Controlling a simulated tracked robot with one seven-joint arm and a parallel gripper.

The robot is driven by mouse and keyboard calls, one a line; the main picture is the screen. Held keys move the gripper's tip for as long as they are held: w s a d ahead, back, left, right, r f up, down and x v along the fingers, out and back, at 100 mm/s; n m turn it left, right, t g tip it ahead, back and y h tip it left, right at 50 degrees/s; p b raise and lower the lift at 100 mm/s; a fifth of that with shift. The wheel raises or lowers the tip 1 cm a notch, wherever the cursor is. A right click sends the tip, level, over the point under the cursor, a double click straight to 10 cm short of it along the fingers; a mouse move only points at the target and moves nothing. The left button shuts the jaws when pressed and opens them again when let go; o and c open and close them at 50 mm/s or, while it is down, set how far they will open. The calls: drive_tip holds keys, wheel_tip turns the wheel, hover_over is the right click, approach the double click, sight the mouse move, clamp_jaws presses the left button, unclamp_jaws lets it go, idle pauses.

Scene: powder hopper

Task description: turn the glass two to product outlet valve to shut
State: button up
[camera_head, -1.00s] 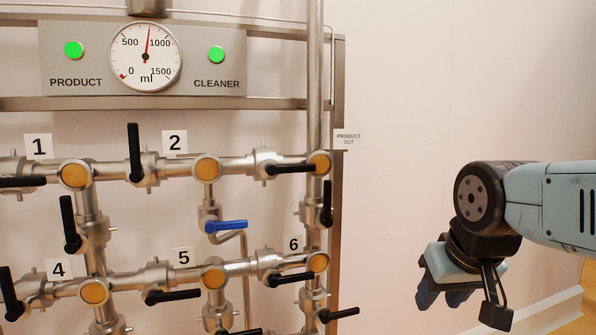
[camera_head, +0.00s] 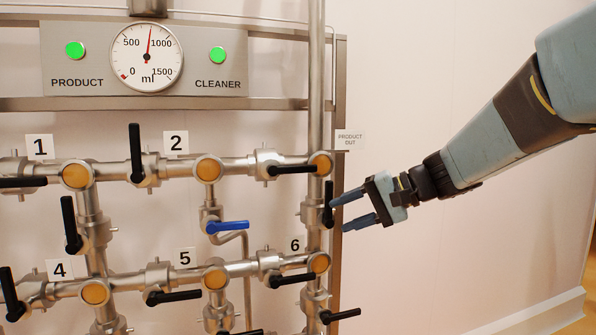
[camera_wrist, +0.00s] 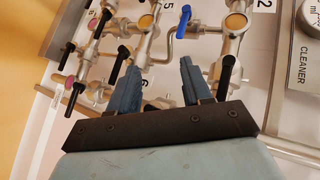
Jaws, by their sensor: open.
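The valve between sight glass two (camera_head: 208,169) and the product outlet pipe has a black handle (camera_head: 291,169) lying horizontal, along its pipe. In the wrist view this handle (camera_wrist: 225,75) appears just right of the right finger. My gripper (camera_head: 339,215) is open and empty, right of the outlet pipe and below that handle. Its fingers point left, close to another black handle (camera_head: 328,203) that hangs vertical on the outlet pipe. I cannot tell whether they touch it. Both fingers (camera_wrist: 159,64) show apart in the wrist view, with nothing gripped.
A blue handle (camera_head: 227,226) sits below glass two. Several other black handles and pipes crowd the rack. The gauge panel (camera_head: 215,75) is above, with two green lights. A "PRODUCT OUT" label (camera_head: 350,140) is right of the pipe. The wall to the right is bare.

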sight(308, 170)
drive_tip(key=w+d+r+m+t+y, duration=0.2)
drive_tip(key=w+d+r+t+y, duration=0.15)
drive_tip(key=w+r, duration=0.45)
drive_tip(key=shift+t+y, duration=0.25)
drive_tip(key=shift+y, duration=0.1)
drive_tip(key=x, duration=0.5)
drive_tip(key=w+f+x, duration=0.1)
drive_tip(key=x, duration=0.4)
drive_tip(key=d+f+x, duration=0.1)
drive_tip(key=x, duration=0.4)
drive_tip(key=shift+w, duration=0.35)
drive_tip(key=shift+f, duration=0.1)
clamp_jaws()
drive_tip(key=shift+s+a, duration=0.15)
drive_tip(key=shift+a, duration=0.1)
drive_tip(key=shift+d, duration=0.3)
